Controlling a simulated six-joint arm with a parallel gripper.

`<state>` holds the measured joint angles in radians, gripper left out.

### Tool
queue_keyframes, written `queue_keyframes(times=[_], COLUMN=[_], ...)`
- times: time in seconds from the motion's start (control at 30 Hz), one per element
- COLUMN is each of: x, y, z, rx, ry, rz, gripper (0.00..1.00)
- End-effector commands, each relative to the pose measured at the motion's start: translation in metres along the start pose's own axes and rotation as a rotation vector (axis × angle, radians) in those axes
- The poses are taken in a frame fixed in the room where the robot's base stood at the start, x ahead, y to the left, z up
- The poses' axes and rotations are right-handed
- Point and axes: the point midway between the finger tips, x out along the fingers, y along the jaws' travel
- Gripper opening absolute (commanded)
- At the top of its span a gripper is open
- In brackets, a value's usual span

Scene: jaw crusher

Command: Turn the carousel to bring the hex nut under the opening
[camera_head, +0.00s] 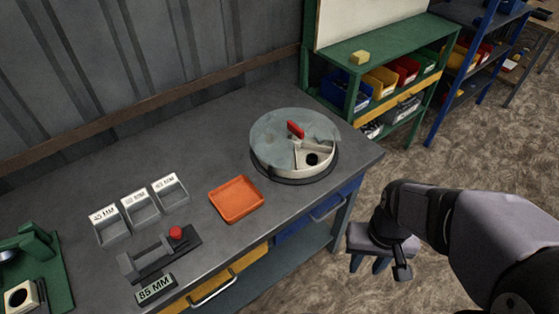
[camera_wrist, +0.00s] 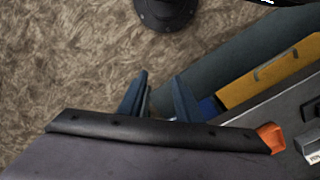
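The carousel (camera_head: 275,150) is a round drum with a grey-green lid at the back right of the bench. A red handle (camera_head: 296,129) sits on its lid. A wedge-shaped opening in the lid faces the front right and shows a pale compartment with a dark round thing (camera_head: 312,159) in it. I cannot tell whether that is the hex nut; the other compartments are hidden under the lid. My gripper (camera_head: 368,266) is off the bench's right side, away from the carousel. In the wrist view its two blue fingers (camera_wrist: 160,82) stand apart with nothing between them.
An orange tray (camera_head: 236,198) lies in front of the carousel. Three labelled grey bins (camera_head: 141,207), a grey device with a red knob (camera_head: 176,232) and an "85 MM" plate (camera_head: 156,288) are to the left. A green shelf (camera_head: 388,50) stands behind.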

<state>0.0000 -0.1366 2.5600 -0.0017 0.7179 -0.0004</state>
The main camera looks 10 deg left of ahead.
Motion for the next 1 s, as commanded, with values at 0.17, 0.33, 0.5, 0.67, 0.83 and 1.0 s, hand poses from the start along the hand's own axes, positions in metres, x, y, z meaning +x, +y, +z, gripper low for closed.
queue_keyframes(times=[0.17,0.33,0.5,0.67,0.83,1.0], x=[0.000,0.000,0.000,0.001,-0.004,-0.020], y=[0.000,0.000,0.002,0.014,0.027,0.009], z=[0.000,0.000,-0.006,-0.049,-0.150,-0.272], rx=[0.000,0.000,-0.002,-0.020,-0.087,-0.222], ry=[0.000,0.000,0.013,0.113,0.358,0.672], rz=[0.000,0.000,0.007,0.053,0.118,0.092], gripper=[0.31,0.31,0.31,0.31,0.31,0.31])
